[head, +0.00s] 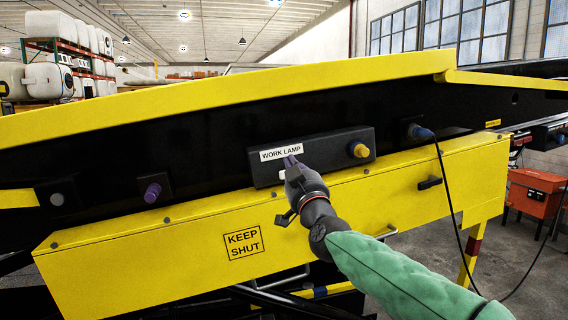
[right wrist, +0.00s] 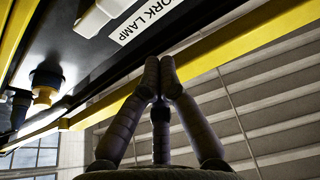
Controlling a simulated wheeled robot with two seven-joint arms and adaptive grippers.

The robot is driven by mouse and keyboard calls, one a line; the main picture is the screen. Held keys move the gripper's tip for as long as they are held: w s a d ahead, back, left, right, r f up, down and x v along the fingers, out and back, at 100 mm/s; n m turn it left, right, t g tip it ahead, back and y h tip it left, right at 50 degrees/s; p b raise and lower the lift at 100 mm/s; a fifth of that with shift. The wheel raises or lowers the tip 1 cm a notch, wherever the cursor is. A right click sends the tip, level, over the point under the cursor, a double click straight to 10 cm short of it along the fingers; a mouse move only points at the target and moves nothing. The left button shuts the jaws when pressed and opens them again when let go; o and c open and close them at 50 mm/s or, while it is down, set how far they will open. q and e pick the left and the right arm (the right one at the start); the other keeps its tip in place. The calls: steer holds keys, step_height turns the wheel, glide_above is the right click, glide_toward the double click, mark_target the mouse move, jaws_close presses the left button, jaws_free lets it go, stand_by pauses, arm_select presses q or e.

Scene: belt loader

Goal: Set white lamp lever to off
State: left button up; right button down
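The white lamp lever (head: 283,174) shows as a small white piece below the WORK LAMP label (head: 281,154) on a black box (head: 325,145). My gripper hides most of it in the head view. In the right wrist view the white lever (right wrist: 104,16) is a blocky piece beside the label. My right gripper (head: 291,162) is in front of the box at the lever. In the right wrist view its fingertips (right wrist: 160,64) are together with nothing between them, and a gap shows between them and the lever. My left gripper is not in view.
A yellow knob (head: 358,150) is at the right of the box. A blue plug (head: 421,132) with a hanging black cable is farther right. A purple knob (head: 152,193) is left. A yellow KEEP SHUT cover (head: 160,250) with a black latch (head: 429,183) juts out below.

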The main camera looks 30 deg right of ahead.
steer(key=v, duration=0.5)
steer(key=shift+b, duration=0.4)
steer(key=shift+w+a, duration=0.1)
steer(key=shift+a, duration=0.15)
steer(key=shift+d, duration=0.15)
